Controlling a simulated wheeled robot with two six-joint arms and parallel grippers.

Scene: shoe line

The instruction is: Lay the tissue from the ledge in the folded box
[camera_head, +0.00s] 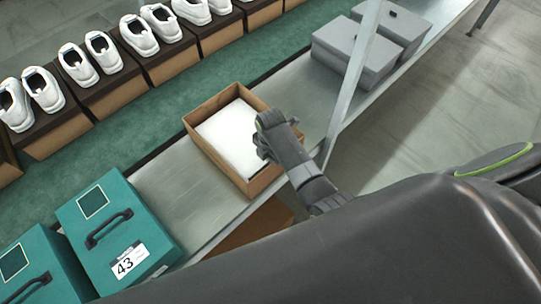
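An open brown cardboard box (205,150) stands on the metal ledge (185,195). White tissue (228,134) lies flat inside it and covers most of its inside. My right gripper (262,136) is over the right side of the box, at the tissue's right edge. Its fingers are small and dark here, so I cannot tell whether they are open or shut, or whether they touch the tissue. The gripper and wrist hide part of the box's right wall. My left gripper is not in view.
Teal boxes with black handles (110,228) stand at the lower left, one labelled 43. Grey boxes (352,52) stand on the ledge at the upper right, behind a slanted metal post (352,75). White shoes (78,64) on brown boxes line a green belt (130,135).

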